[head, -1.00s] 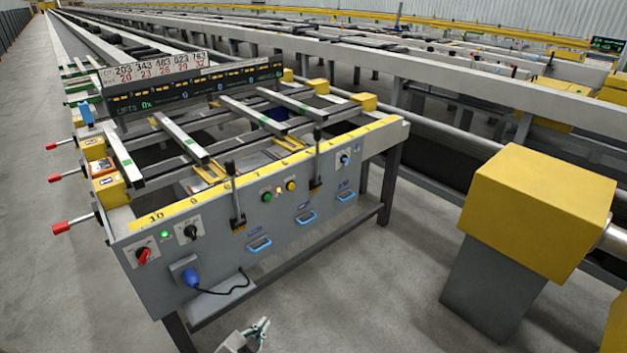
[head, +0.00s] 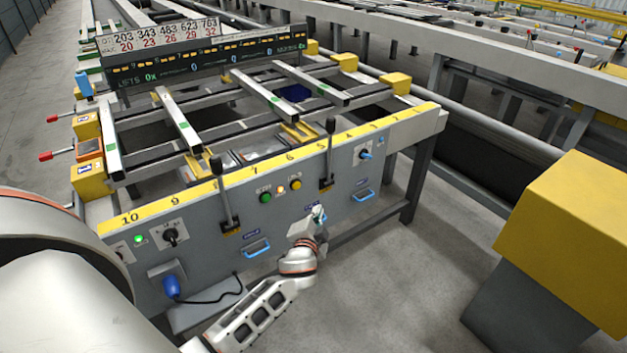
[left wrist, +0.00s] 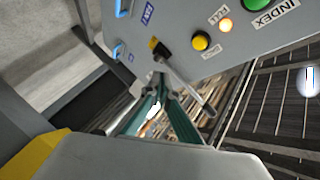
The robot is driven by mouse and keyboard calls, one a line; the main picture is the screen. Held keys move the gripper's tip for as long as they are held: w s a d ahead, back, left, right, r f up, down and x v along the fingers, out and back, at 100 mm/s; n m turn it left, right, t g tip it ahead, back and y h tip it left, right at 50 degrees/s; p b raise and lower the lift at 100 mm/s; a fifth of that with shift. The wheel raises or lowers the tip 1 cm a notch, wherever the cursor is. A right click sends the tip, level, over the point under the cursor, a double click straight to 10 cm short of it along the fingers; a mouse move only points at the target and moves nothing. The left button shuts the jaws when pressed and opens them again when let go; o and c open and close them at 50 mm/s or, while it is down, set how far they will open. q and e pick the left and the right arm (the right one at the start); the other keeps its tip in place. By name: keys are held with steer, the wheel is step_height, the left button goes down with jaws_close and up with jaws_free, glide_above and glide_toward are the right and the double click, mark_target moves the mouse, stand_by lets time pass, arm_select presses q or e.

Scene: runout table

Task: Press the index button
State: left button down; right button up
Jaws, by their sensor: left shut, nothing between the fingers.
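The index button is the green button (head: 265,197) on the grey front panel, left of a yellow button (head: 295,184). In the left wrist view the green button (left wrist: 258,4) is cut off by the top edge, with the label INDEX beside it. My left gripper (head: 319,212) is shut and empty, in front of the panel, to the right of and a little lower than the green button. In the left wrist view its fingers (left wrist: 160,88) point towards a black lever, with the button off to the upper right. My right gripper is not in view.
A small lit orange lamp (head: 281,190) sits between the two buttons. Black levers stick up on either side, a left one (head: 225,195) and a right one (head: 329,155). Blue handles (head: 257,249) are below. A yellow block (head: 575,235) stands at right, with open floor before it.

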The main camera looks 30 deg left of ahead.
mark_target(296, 185)
arm_select(q)
steer(key=shift+w+r, duration=0.25)
steer(key=shift+w, duration=0.15)
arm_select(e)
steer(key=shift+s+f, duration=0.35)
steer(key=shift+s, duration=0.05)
arm_select(q)
steer(key=shift+a, duration=0.1)
steer(key=w+a, duration=0.3)
steer(key=a, duration=0.5)
steer(key=shift+w, duration=0.25)
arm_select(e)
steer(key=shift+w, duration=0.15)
arm_select(q)
steer(key=shift+a, duration=0.1)
stand_by(0.7)
steer(key=shift+w+a, duration=0.15)
steer(key=shift+a, duration=0.15)
